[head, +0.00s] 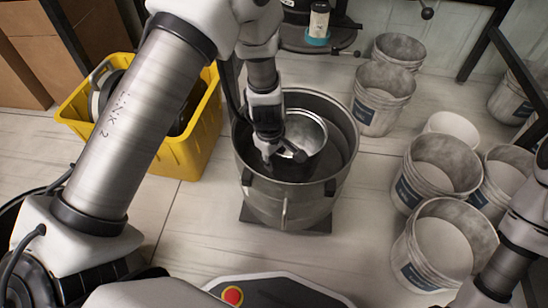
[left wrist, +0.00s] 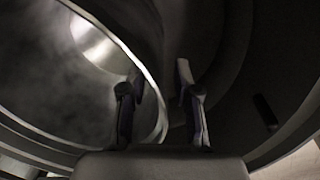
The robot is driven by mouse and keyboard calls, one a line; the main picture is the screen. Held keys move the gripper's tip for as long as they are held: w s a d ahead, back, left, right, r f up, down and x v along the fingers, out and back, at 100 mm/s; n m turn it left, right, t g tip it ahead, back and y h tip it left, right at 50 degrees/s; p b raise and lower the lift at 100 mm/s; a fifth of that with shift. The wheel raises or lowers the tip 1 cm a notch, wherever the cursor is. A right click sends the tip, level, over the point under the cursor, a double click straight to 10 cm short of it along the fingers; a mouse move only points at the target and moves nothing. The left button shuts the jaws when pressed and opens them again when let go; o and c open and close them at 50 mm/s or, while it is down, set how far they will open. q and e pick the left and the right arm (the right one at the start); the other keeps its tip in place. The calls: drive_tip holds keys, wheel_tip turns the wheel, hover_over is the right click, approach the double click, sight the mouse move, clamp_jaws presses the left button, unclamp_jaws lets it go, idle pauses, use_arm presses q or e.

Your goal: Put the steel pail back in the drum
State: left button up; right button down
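The steel pail (head: 308,128) sits inside the large steel drum (head: 285,205), its shiny round mouth facing up. In the left wrist view the pail (left wrist: 95,45) fills the left side, and the dark drum inner wall (left wrist: 285,60) is on the right. My left gripper (head: 277,153) reaches down into the drum at the pail's near-left rim. In the left wrist view its two fingers (left wrist: 160,95) are apart, with the pail's rim running between them. I cannot tell whether either finger touches the pail. My right gripper is out of view; only part of my right arm shows.
A yellow crate (head: 198,148) stands left of the drum. Several dusty white buckets (head: 440,165) stand to the right, and more (head: 384,97) behind. A dark stand with a turquoise-based part (head: 318,25) is behind the drum. The pale floor nearby is partly clear.

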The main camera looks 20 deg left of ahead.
use_arm(q)
wheel_tip(320, 180, up, 12)
drive_tip(key=s+p, duration=0.1)
drive_tip(key=p, duration=0.7)
drive_tip(key=shift+a+r, duration=0.15)
drive_tip(key=shift+a, duration=0.05)
idle(0.6)
